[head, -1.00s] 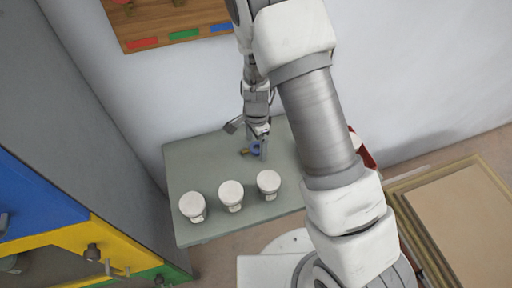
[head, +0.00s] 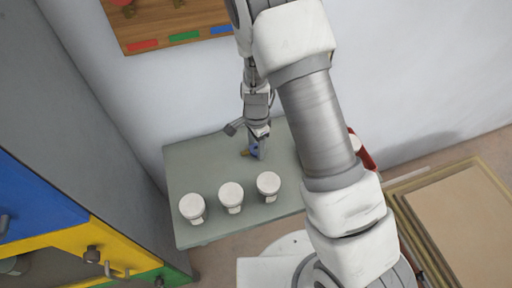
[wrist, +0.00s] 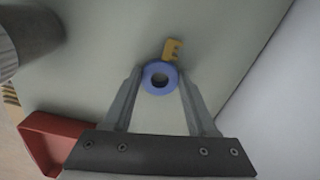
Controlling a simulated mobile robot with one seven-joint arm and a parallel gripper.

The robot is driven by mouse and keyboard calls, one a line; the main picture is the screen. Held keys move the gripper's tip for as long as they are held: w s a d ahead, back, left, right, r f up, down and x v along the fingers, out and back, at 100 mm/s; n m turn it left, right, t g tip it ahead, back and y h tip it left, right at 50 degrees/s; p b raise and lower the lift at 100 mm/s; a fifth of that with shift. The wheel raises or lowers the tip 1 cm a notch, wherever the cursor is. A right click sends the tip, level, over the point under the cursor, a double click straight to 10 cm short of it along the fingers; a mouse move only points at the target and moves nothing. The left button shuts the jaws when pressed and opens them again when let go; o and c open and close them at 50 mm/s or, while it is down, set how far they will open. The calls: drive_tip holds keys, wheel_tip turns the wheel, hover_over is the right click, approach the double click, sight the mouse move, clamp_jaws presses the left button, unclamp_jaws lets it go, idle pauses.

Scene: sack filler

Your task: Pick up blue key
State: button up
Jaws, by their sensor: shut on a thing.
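The blue key has a round blue ring-shaped head and a short yellow toothed bit; it shows in the wrist view (wrist: 160,77) and small in the head view (head: 253,152). My gripper (wrist: 160,85) is shut on the blue head, one finger on each side of it. The yellow bit points away from my gripper. In the head view my gripper (head: 257,150) is low at the grey-green table and partly covers the key. I cannot tell whether the key still touches the table.
Several white-topped containers, three of them along the front of the grey-green table (head: 205,160), include one (head: 268,184) nearest my gripper. A red object (wrist: 52,140) lies at lower left in the wrist view. A wooden board (head: 165,22) with coloured strips hangs on the wall.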

wheel_tip(320, 180, up, 4)
drive_tip(key=shift+d+r, duration=0.15)
drive_tip(key=shift+r, duration=0.1)
drive_tip(key=s+d+r, duration=0.2)
drive_tip(key=d+r, duration=0.1)
drive_tip(key=d, duration=0.2)
drive_tip(key=s+d+r+b, duration=0.1)
drive_tip(key=s+d+r, duration=0.1)
drive_tip(key=d, duration=0.3)
drive_tip(key=shift+s+d+r, duration=0.25)
drive_tip(key=shift+s+r, duration=0.05)
drive_tip(key=shift+r, duration=0.45)
drive_tip(key=shift+w, duration=0.1)
